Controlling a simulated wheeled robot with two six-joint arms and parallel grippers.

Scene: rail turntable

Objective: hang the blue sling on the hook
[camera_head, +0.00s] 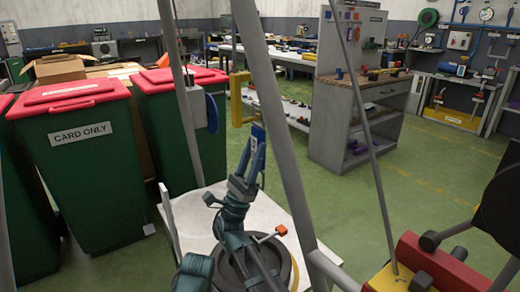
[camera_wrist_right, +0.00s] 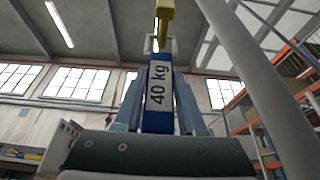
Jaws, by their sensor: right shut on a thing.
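The blue sling (camera_head: 258,132) is a short upright strap. In the right wrist view the sling (camera_wrist_right: 158,92) carries a white "40 kg" label and stands between my fingers. My right gripper (camera_head: 255,150) is shut on it and points upward. The yellow hook (camera_head: 237,98) hangs just above and slightly left of the sling in the head view. In the right wrist view a yellow part (camera_wrist_right: 165,14), apparently the hook, lies just above the sling's top. I cannot tell whether they touch or whether the sling is around the hook. My left gripper is not in view.
Grey slanted poles (camera_head: 275,115) cross close to my right arm. A blue disc (camera_head: 212,113) sits left of the hook. Green bins with red lids (camera_head: 78,92) stand at left. A grey workbench (camera_head: 340,120) stands behind, and red and yellow machinery (camera_head: 440,266) is at lower right.

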